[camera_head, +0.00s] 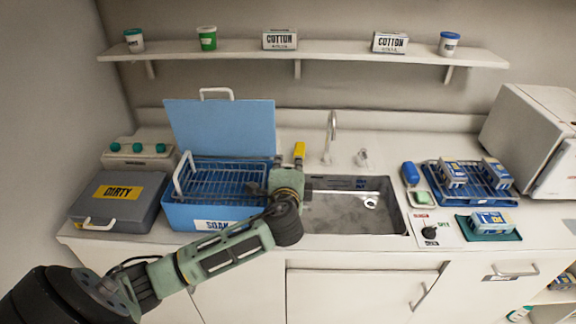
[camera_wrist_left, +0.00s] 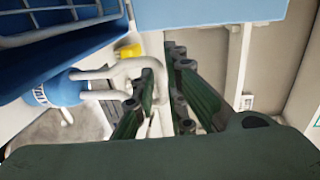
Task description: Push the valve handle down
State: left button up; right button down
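A small yellow handle (camera_head: 299,150), apparently the valve handle, stands upright at the right end of the blue soak tub (camera_head: 185,216), beside the sink. In the left wrist view a yellow piece (camera_wrist_left: 128,52) shows beside a curved white pipe. My left gripper (camera_head: 285,182) is just in front of and below the yellow handle, near the tub's right front corner. Its fingertips are hard to make out in the head view. My right gripper is not in view.
The sink (camera_head: 345,222) with its faucet (camera_head: 331,130) lies right of my left gripper. A blue lid (camera_head: 222,130) stands behind the tub. A grey "DIRTY" box (camera_head: 108,208) is left of it. A blue rack (camera_head: 445,198) and a black knob (camera_head: 430,231) are right of the sink.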

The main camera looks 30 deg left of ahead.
pick_arm(q)
grip_shut()
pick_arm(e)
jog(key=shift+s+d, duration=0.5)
